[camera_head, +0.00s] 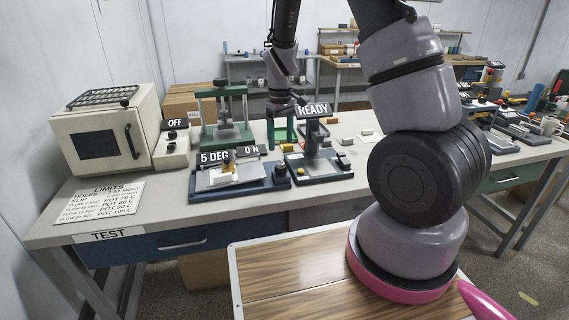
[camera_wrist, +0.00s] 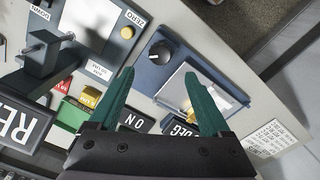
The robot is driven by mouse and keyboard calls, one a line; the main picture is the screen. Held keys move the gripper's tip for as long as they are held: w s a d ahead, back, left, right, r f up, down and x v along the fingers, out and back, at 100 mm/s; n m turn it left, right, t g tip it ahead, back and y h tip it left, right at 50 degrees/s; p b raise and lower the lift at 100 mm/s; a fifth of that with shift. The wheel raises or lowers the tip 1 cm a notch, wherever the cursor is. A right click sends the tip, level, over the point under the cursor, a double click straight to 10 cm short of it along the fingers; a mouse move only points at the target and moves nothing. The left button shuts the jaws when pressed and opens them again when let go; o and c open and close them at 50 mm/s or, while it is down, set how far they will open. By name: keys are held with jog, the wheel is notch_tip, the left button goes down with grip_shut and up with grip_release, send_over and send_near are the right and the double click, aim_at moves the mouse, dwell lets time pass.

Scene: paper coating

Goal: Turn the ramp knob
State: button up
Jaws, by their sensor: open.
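The ramp unit is a blue base (camera_head: 282,183) with a pale tilted plate (camera_head: 213,178) and signs reading "5 DEG" and "ON". Its round black ramp knob (camera_wrist: 160,51) sits on the blue base in the wrist view, beside the pale plate. A yellow-orange piece (camera_wrist: 187,108) lies on the plate, partly behind a finger. My gripper (camera_wrist: 157,74) is open, with two green fingers apart and nothing between them. In the wrist view the knob appears just beyond the fingertips, not touched. In the head view my gripper (camera_head: 285,108) hangs above the table behind the ramp unit.
A dark stand with a "READY" sign (camera_head: 313,110) is right of the ramp unit. A green press (camera_head: 224,120) stands behind it. A cream oven (camera_head: 105,135), an "OFF" box (camera_head: 173,150) and a limits sheet (camera_head: 100,200) are at left.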

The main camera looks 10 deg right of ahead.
aim_at(281, 166)
notch_tip(281, 166, down, 9)
jog(key=shift+r, duration=0.1)
dwell(0.3)
grip_shut()
